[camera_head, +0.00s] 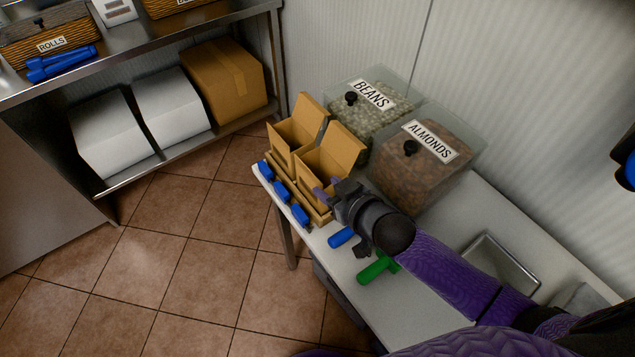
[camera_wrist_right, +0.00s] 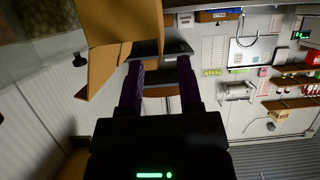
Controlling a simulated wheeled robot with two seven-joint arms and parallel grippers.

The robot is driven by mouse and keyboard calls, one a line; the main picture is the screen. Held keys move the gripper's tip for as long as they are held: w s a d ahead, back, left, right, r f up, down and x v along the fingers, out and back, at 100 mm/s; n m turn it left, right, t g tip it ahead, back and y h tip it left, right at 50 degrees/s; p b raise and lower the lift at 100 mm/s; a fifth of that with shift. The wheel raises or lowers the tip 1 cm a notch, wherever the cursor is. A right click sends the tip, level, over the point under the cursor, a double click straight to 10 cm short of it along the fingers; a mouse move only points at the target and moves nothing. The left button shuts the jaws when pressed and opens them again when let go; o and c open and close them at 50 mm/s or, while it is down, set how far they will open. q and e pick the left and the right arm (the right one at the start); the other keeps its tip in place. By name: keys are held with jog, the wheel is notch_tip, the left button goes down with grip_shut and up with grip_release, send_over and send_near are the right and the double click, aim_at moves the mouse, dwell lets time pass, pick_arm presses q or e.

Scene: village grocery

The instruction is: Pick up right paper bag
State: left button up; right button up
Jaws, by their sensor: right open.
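Two open brown paper bags stand side by side in a holder at the table's far left end, flaps up. The right paper bag (camera_head: 318,168) is beside the left paper bag (camera_head: 291,137) and nearer to me. My right gripper (camera_head: 326,191) reaches in from the right, its purple fingers open at the near side of the right bag and hiding part of it. In the right wrist view, cardboard-brown flaps (camera_wrist_right: 120,65) are at upper left, by the left finger of the open gripper (camera_wrist_right: 160,85). I cannot tell whether they touch. Nothing shows between the fingers.
Clear bins of beans (camera_head: 385,117) and almonds (camera_head: 420,175) stand behind the bags. Blue-handled items (camera_head: 281,192) line the front. A green-handled tool (camera_head: 376,270) lies under my arm. A metal tray (camera_head: 498,268) is at right. Shelves with boxes (camera_head: 225,80) stand at left.

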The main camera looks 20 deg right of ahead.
aim_at(313, 180)
jog(key=b+x, duration=0.1)
jog(key=x, duration=0.2)
jog(key=f+b+x, duration=0.1)
jog(key=b+x, duration=0.1)
jog(key=x, duration=0.1)
jog(key=shift+s, duration=0.2)
jog(key=shift+w, duration=0.2)
jog(key=shift+r, duration=0.1)
grip_shut()
dwell(0.8)
